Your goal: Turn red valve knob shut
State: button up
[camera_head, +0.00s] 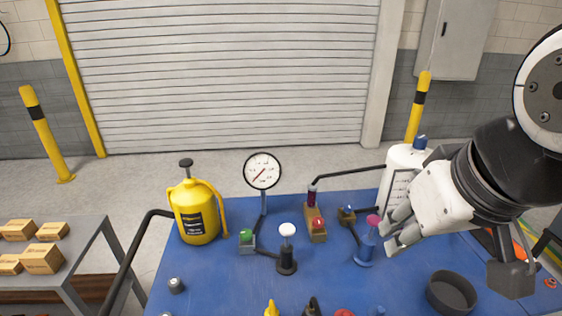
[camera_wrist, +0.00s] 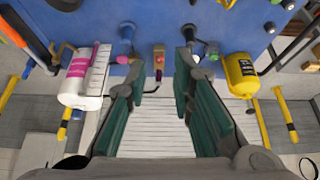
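A red knob (camera_head: 316,228) sits on a small brown block in the middle of the blue table; it also shows in the wrist view (camera_wrist: 158,50). Another red round top (camera_head: 344,312) is cut off by the bottom edge of the head view. I cannot tell which of them is the valve knob. My gripper (camera_head: 391,230) is to the right of the block, close to a pink-topped blue post (camera_head: 366,246). In the wrist view my gripper (camera_wrist: 164,68) has its fingers wide apart, with nothing between them.
A white-topped post (camera_head: 287,255), a green button (camera_head: 246,235) and a gauge (camera_head: 262,170) stand left of the block. A yellow canister (camera_head: 196,212) is further left. A white bottle (camera_head: 400,170) stands behind my gripper. A black round dish (camera_head: 451,292) is at the front right.

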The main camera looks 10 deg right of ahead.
jog(key=o, duration=0.4)
jog(key=w+f+n+g+b, duration=0.1)
jog(key=w+n+b, duration=0.3)
jog(key=w, duration=0.7)
jog(key=shift+w+a+f+n+g+h, duration=0.15)
jog(key=shift+w+f+n+g+h, duration=0.25)
jog(key=shift+f, duration=0.45)
jog(key=n+g+h+b, duration=0.4)
jog(key=n+b, duration=0.5)
jog(key=n, duration=0.4)
send_over(318, 220)
jog(key=a, duration=0.6)
notch_tip(318, 220, down, 18)
jog(key=x, duration=1.4)
jog(key=shift+w, duration=0.1)
jog(key=shift+a, duration=0.1)
jog(key=c, duration=1.1)
